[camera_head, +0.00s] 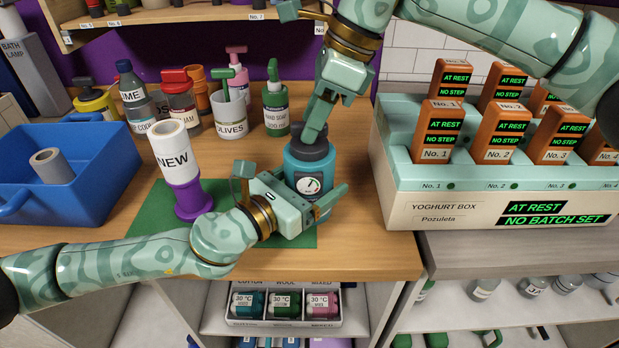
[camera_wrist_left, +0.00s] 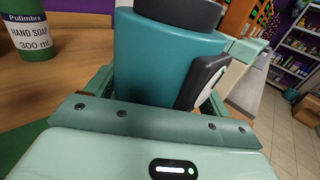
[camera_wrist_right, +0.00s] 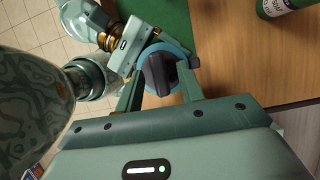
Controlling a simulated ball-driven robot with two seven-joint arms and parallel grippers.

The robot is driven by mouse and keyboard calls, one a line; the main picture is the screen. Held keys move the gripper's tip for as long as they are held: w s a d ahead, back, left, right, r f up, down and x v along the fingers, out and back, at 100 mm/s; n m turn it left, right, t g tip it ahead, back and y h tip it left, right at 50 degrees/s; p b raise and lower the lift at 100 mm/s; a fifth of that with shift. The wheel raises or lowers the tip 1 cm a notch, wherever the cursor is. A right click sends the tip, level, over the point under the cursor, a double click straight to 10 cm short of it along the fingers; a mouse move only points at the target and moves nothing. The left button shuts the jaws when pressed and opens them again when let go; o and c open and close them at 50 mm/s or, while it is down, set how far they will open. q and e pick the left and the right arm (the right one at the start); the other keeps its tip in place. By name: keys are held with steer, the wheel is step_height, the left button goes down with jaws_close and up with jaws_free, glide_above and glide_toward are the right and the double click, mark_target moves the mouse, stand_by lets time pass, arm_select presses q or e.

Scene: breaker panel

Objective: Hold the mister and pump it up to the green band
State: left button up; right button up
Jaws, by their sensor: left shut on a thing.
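The mister (camera_head: 306,165) is a teal bottle with a dark top and a round white gauge (camera_head: 309,186) on its front. It stands upright at the green mat's right edge. The needle is too small to read against any band. My left gripper (camera_head: 318,205) is shut around its body; the left wrist view shows the teal body (camera_wrist_left: 165,60) between the fingers. My right gripper (camera_head: 312,138) points down at the dark pump handle (camera_wrist_right: 160,73). In the right wrist view its fingers are apart, one on each side of the handle. Contact there cannot be told.
A white NEW roll on a purple stand (camera_head: 186,190) is left of the mister. A blue bin (camera_head: 105,183) is further left. Bottles and an OLIVES cup (camera_head: 231,115) stand behind. The yoghurt box (camera_head: 405,205) is close on the right. The counter's front edge is near.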

steer(key=v, duration=0.6)
stand_by(0.4)
arm_select(q)
steer(key=o, duration=1)
steer(key=v, duration=1.2)
steer(key=shift+s, duration=0.1)
arm_select(e)
steer(key=shift+s+f, duration=0.1)
